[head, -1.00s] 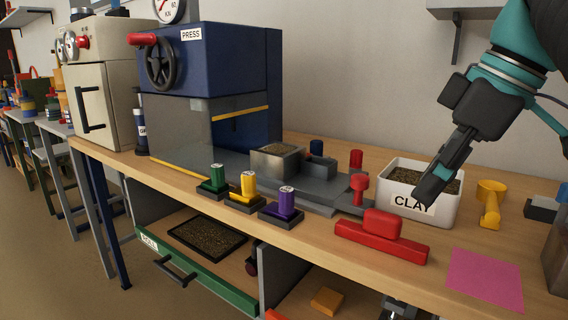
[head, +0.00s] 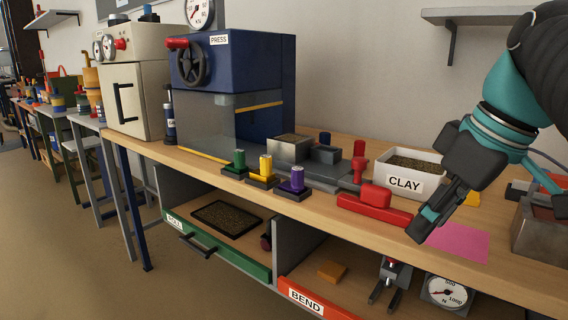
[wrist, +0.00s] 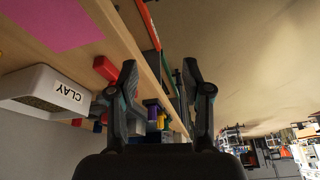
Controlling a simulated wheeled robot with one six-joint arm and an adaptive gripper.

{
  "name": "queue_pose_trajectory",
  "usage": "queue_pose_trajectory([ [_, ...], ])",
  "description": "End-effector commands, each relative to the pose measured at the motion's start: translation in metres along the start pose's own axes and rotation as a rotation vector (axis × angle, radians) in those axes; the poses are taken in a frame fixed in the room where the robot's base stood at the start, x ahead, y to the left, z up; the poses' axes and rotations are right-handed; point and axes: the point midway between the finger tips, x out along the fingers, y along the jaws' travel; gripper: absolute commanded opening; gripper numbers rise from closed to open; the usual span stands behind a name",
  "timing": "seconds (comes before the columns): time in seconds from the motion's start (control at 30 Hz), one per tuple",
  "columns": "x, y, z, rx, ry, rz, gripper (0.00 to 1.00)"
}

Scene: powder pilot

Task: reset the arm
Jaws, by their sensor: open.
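My gripper (head: 432,222) is at the right in the head view, pointing down and to the left, above the front part of the bench by the pink sheet. In the wrist view its two dark fingers (wrist: 163,85) stand apart with nothing between them. My teal and black arm comes in from the upper right in the head view. The white CLAY bin (head: 405,172) stands on the bench behind and left of the gripper, apart from it. The bin also shows at the left in the wrist view (wrist: 45,88).
A pink sheet (head: 458,243) and a red tool (head: 374,205) lie on the bench near the gripper. A metal box (head: 537,232) stands at the right. The blue press (head: 270,70) is further left. Drawers marked ROLL and BEND (head: 305,298) are below. Open floor lies in front.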

Motion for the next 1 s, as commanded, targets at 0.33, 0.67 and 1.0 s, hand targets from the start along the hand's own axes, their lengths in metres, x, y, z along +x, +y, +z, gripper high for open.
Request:
queue_pose_trajectory([
  [0.33,0.088,-0.02,0.029,0.295,-0.005,0.133,0.49],
  [0.67,0.186,-0.043,0.077,0.561,0.09,0.274,0.49],
  [1.0,0.205,-0.047,0.087,0.611,0.124,0.293,0.49],
])
